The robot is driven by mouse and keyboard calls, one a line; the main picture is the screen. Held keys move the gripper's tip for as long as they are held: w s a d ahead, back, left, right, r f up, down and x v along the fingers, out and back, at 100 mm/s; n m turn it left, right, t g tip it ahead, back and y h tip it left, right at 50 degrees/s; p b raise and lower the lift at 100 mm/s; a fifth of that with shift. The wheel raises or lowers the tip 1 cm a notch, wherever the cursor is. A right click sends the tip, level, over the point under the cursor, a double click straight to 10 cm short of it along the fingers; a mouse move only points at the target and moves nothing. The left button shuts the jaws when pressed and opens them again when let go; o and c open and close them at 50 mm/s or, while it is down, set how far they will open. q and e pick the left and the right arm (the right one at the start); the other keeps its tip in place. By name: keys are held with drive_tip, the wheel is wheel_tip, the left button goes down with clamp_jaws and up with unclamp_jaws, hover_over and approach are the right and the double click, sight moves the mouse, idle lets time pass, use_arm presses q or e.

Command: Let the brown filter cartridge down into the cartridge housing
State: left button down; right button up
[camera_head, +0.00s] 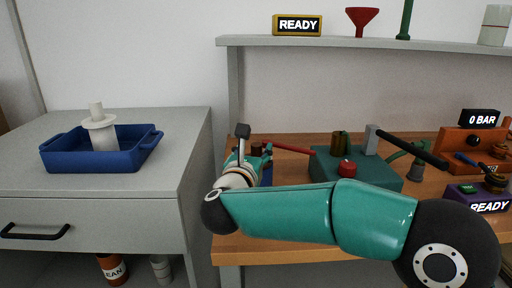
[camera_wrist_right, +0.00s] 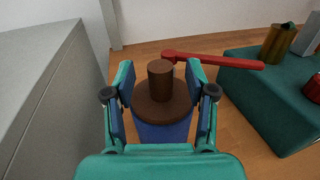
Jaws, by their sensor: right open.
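The brown filter cartridge (camera_wrist_right: 163,107), a wide round flange with an upright knob on top, sits on the blue cartridge housing (camera_wrist_right: 162,132) in the right wrist view. The flange covers the housing's mouth, and the cartridge's lower part is hidden. My right gripper (camera_wrist_right: 160,82) is open, with one finger on each side of the knob and a gap on both sides. In the head view my right arm hides most of the housing (camera_head: 267,176), and the knob of the cartridge (camera_head: 257,148) shows by the right gripper (camera_head: 262,157). My left gripper is out of view.
A red-handled wrench (camera_head: 290,148) lies close behind the housing. A teal press block (camera_head: 325,166) stands to its right. A blue tray (camera_head: 75,161) with a white cartridge (camera_head: 103,134) stands on the grey cabinet (camera_head: 180,130) at left. Bare wood (camera_wrist_right: 200,48) shows behind the housing.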

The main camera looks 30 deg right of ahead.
drive_tip(key=v, duration=0.9)
drive_tip(key=shift+s+a, duration=0.25)
drive_tip(key=shift+s, duration=0.05)
